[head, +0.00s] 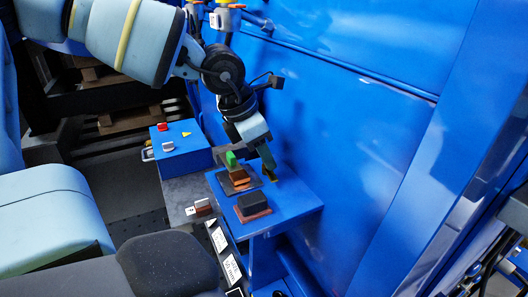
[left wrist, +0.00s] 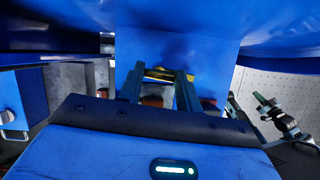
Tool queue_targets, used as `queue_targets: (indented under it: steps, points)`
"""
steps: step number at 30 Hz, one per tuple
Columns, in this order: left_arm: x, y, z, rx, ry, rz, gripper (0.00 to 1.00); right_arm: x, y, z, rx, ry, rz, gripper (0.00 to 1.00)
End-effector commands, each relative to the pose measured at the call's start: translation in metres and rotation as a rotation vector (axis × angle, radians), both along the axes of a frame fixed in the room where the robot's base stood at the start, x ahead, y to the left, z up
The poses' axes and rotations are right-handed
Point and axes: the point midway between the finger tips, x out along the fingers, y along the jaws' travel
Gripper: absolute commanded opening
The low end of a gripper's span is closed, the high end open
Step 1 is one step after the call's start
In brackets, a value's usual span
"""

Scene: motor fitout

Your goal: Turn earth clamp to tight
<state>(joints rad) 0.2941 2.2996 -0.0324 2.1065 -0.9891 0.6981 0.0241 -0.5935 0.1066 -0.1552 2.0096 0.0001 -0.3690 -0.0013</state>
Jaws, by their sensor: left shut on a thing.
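My left gripper (head: 268,163) reaches down from the top to the back edge of a small blue shelf (head: 300,197) at the blue wall. Its fingers are shut on a small brass-yellow piece, which seems to be the earth clamp (head: 273,179). In the left wrist view, the brass piece (left wrist: 159,74) sits between the fingertips of the left gripper (left wrist: 158,82), in front of a blue surface. Most of the clamp is hidden by the fingers, and I cannot tell how far it is turned. My right gripper is not in view.
On the shelf, left of the gripper, stand a green-topped block (head: 236,174) and a black block on a reddish base (head: 253,204). A blue box (head: 180,146) with a red button stands further left. The large blue wall (head: 350,130) is close on the right.

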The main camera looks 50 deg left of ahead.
Motion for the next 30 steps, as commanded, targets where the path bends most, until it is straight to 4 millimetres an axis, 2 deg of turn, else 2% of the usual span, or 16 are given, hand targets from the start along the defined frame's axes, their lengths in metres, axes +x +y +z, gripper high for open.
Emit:
queue_targets:
  steps: [16, 30]
  points:
    - [0.003, 0.003, -0.004, -0.004, 0.001, -0.489, 0.12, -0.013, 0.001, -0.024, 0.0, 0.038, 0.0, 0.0]
    - [0.005, 0.004, -0.004, -0.002, 0.003, -0.935, 0.12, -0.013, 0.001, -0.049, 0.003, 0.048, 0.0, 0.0]
